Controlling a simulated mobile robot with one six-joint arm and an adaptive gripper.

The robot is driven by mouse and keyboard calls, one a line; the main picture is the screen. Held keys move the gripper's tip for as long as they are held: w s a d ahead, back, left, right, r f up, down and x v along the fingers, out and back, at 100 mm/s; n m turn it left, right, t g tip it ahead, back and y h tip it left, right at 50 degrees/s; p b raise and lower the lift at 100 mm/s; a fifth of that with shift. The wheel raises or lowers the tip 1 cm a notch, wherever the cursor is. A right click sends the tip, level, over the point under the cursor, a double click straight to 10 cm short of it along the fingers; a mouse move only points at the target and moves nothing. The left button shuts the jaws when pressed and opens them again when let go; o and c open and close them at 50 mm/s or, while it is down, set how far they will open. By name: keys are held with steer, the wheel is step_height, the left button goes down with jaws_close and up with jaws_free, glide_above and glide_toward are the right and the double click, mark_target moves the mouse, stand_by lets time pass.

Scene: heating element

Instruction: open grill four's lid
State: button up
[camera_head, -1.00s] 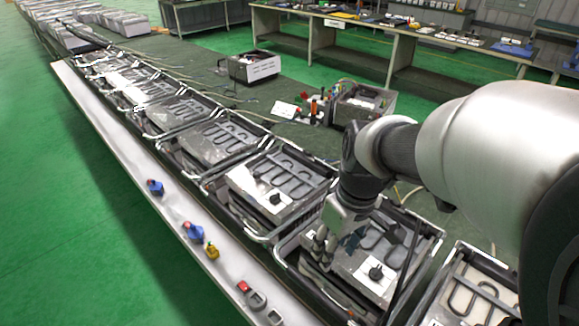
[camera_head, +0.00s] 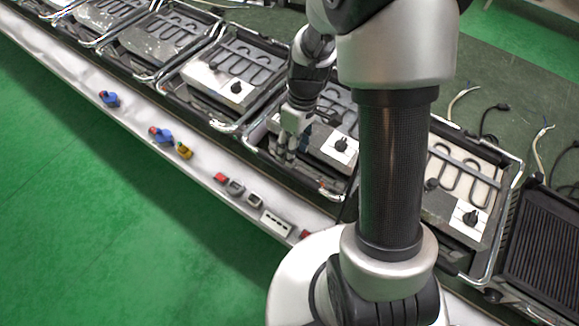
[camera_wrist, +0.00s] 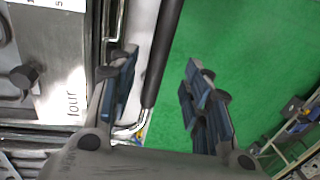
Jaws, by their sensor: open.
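In the head view, the grill under my gripper has a white knob panel (camera_head: 341,146) and a chrome frame. A black bar (camera_wrist: 161,52), apparently the lid's handle grip, joins a chrome tube (camera_wrist: 130,131). My gripper (camera_wrist: 160,95) is open, with the bar showing between its two fingers; I cannot tell its depth between them. In the head view my gripper (camera_head: 288,152) is over the grill's front edge, with its fingertips partly unclear.
Another grill (camera_head: 235,70) stands to the left, and one with a cream plate (camera_head: 468,170) to the right. Blue, yellow and red small parts lie on the white front ledge (camera_head: 130,115). Green floor (camera_head: 100,220) is clear in front. My arm hides part of the row.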

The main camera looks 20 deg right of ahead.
steer(key=f, duration=0.2)
steer(key=f+b, duration=0.1)
steer(key=f, duration=0.2)
steer(key=s+a+f+b, duration=0.1)
steer(key=f, duration=0.1)
steer(key=shift+a+f, duration=0.1)
steer(key=shift+f, duration=0.15)
steer(key=shift+c, duration=0.3)
steer(key=shift+w, duration=0.1)
jaws_close()
